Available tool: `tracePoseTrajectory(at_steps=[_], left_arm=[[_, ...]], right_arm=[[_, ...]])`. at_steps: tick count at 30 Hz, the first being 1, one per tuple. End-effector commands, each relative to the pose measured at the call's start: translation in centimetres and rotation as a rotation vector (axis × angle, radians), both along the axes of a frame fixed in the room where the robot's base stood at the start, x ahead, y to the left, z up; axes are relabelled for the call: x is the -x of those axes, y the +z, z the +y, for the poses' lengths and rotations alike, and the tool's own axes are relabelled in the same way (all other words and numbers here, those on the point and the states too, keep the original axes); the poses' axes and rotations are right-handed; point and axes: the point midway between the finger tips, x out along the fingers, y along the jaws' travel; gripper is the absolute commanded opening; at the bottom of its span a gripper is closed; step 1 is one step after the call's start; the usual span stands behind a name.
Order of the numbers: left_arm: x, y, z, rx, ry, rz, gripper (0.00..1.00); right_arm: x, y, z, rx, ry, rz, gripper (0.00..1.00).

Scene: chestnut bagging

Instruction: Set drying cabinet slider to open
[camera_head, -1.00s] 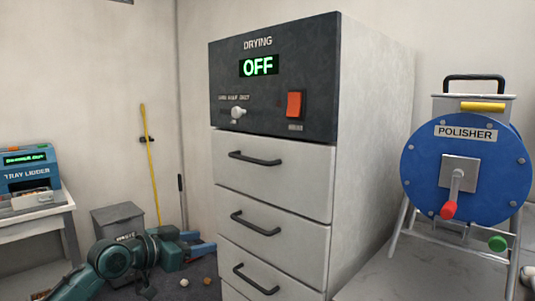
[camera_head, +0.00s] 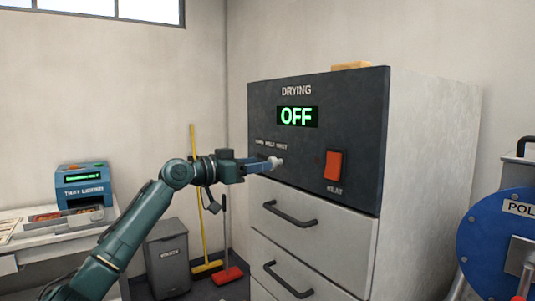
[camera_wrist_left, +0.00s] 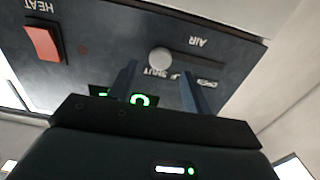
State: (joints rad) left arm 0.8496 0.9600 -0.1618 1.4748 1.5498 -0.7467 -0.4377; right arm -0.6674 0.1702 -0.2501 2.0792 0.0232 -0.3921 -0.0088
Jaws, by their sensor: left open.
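The drying cabinet (camera_head: 315,228) is a tall white unit with a dark top panel and a green OFF display (camera_head: 297,116). Its slider has a pale round knob (camera_head: 276,162) on the panel's left side. In the left wrist view the panel is upside down, and the knob (camera_wrist_left: 160,59) sits by the SHUT label, with the slot running right towards OPEN. My left gripper (camera_head: 262,165) is at the slider. The wrist view shows its two fingers open, one on each side of the knob; contact cannot be told. My right gripper is not in view.
A red heat switch (camera_head: 333,166) is on the same panel, right of the slider. Drawers with dark handles (camera_head: 290,214) lie below. A blue polisher (camera_head: 495,240) stands at right. A tray loader (camera_head: 83,187), grey bin (camera_head: 168,262) and brooms (camera_head: 199,200) are at left.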

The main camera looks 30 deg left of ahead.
Motion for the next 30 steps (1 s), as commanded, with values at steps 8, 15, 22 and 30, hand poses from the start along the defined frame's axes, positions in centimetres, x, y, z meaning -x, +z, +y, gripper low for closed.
tracePoseTrajectory(at_steps=[8, 15, 22, 30], left_arm=[[-3.2, 0.1, -1.4, 0.000, 0.000, 0.000, 0.49], [-3.7, -0.1, -1.5, -0.002, 0.001, -0.001, 0.49], [-3.6, -0.1, -1.5, -0.002, 0.001, 0.000, 0.40], [-3.6, -0.1, -1.5, -0.001, 0.001, 0.001, 0.18]], right_arm=[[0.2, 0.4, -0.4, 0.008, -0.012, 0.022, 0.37], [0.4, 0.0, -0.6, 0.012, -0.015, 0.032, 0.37], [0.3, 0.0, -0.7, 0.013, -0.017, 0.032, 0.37], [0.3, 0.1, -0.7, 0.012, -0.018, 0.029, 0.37]])
